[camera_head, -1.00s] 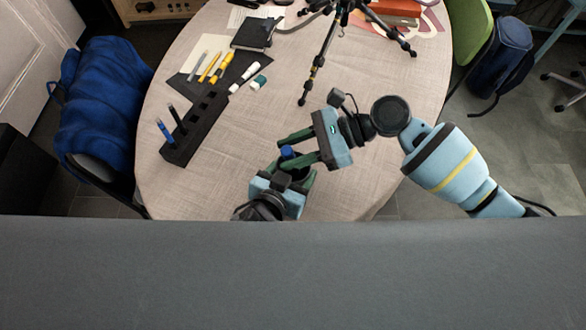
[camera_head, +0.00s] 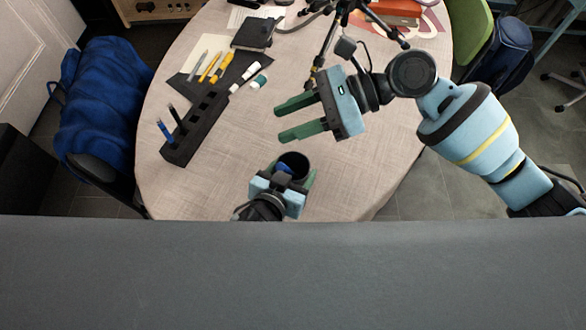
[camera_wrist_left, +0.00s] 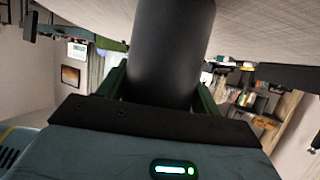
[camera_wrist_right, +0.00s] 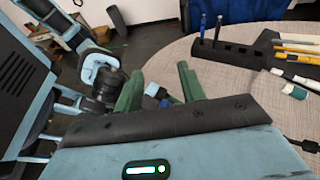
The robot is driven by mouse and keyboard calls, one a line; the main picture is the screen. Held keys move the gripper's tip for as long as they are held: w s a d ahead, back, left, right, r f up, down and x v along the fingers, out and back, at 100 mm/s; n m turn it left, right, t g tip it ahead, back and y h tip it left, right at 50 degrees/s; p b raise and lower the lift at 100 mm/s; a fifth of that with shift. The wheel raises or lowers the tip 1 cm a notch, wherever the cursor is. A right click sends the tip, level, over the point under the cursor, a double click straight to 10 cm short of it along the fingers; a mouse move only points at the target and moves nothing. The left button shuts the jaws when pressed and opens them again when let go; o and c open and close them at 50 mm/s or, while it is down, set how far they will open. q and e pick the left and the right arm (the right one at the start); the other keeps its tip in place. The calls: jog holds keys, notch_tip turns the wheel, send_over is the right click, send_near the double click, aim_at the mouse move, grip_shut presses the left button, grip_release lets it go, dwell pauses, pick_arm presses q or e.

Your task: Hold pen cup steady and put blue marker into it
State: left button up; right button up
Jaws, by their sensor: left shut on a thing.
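The dark pen cup (camera_head: 299,157) is at the table's near edge. My left gripper (camera_head: 291,176) is shut on it; in the left wrist view the cup (camera_wrist_left: 168,50) stands between the green fingers. The blue marker (camera_head: 284,169) is in the cup, its blue end showing at the mouth and the rest hidden. It also shows in the right wrist view (camera_wrist_right: 163,98). My right gripper (camera_head: 279,122) is open and empty, above the table beyond the cup, its fingers pointing left and apart from the marker.
A black pen holder (camera_head: 197,125) with a blue pen and a dark pen stands at the left. Yellow markers (camera_head: 214,68), white-bodied markers (camera_head: 248,75) and a black notebook (camera_head: 254,33) lie behind it. A tripod (camera_head: 330,45) stands at the back. The table's middle is clear.

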pick_arm(q)
jog(key=f, duration=0.1)
jog(key=s+f+b, duration=0.1)
jog(key=shift+f+g, duration=0.3)
jog(key=shift+f, duration=0.05)
jog(key=shift+s+f+b, duration=0.2)
jog(key=shift+f+b, duration=0.1)
jog(key=shift+f, duration=0.35)
pick_arm(e)
jog(key=d+f+m+t+h, duration=0.1)
jog(key=d+m+t, duration=0.3)
jog(key=d, duration=0.6)
jog(key=s+d+f+m+t+h, duration=0.1)
jog(key=d+m+t, duration=0.4)
jog(key=d, duration=0.6)
jog(key=shift+d+f+m+t+h, duration=0.2)
jog(key=shift+f+m+t+h, duration=0.15)
jog(key=shift+f, duration=0.25)
pick_arm(q)
jog(key=o, duration=1.1)
jog(key=shift+r, duration=0.1)
jog(key=shift+w, duration=0.1)
